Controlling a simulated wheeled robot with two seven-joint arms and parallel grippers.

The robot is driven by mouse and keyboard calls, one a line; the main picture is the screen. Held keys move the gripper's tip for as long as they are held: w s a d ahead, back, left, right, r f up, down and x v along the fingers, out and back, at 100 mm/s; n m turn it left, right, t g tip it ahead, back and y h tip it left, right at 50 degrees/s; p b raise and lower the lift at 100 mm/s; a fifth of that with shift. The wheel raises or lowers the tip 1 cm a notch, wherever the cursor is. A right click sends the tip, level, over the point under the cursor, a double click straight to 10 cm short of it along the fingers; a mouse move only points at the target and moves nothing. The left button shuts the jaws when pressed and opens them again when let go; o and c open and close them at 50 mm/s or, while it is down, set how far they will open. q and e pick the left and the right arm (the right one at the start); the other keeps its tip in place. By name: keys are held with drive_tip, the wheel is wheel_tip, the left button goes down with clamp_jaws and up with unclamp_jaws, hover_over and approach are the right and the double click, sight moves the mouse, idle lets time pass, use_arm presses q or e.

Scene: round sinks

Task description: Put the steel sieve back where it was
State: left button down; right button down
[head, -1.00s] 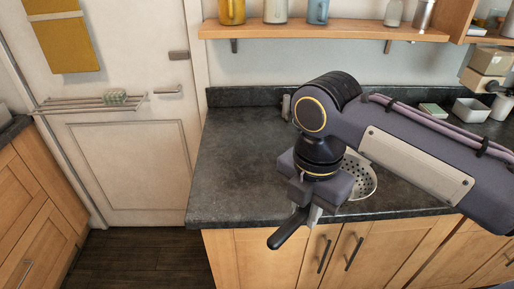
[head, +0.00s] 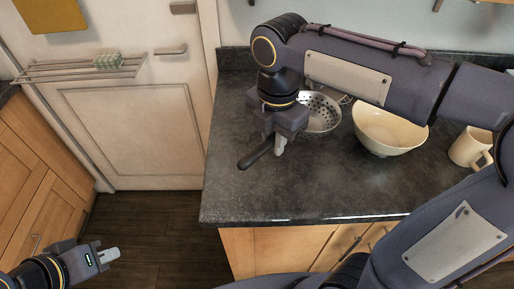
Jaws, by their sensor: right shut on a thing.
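The steel sieve (head: 321,115) is a round perforated metal bowl with a dark handle (head: 255,154). It is over the dark counter, partly hidden behind my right arm. I cannot tell whether its bowl touches the counter. My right gripper (head: 279,147) is shut on the handle, whose free end sticks out to the lower left. My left gripper (head: 108,255) is at the bottom left, low over the floor and away from the counter. Its pale fingers show from the side, and I cannot tell whether they are apart.
A cream bowl (head: 388,135) stands right of the sieve, and a cream mug (head: 468,148) farther right. The counter (head: 270,195) is clear at its front and left. A white door (head: 135,125) with a wire rack (head: 75,70) is at the left.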

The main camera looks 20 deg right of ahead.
drive_tip(key=w+f, duration=0.1)
drive_tip(key=w+a+f, duration=0.1)
drive_tip(key=f, duration=0.1)
drive_tip(key=w+a+f, duration=0.1)
drive_tip(key=w+f, duration=0.1)
drive_tip(key=shift+w+a+f, duration=0.1)
drive_tip(key=shift+a+f, duration=0.05)
drive_tip(key=shift+w+a+f, duration=0.1)
drive_tip(key=shift+w+f, duration=0.05)
drive_tip(key=shift+f, duration=0.85)
drive_tip(key=shift+w+a+f, duration=0.1)
drive_tip(key=shift+w+f, duration=0.05)
drive_tip(key=shift+f, duration=0.8)
drive_tip(key=shift+f+b, duration=0.1)
drive_tip(key=shift+b, duration=0.2)
drive_tip(key=c, duration=1.3)
unclamp_jaws()
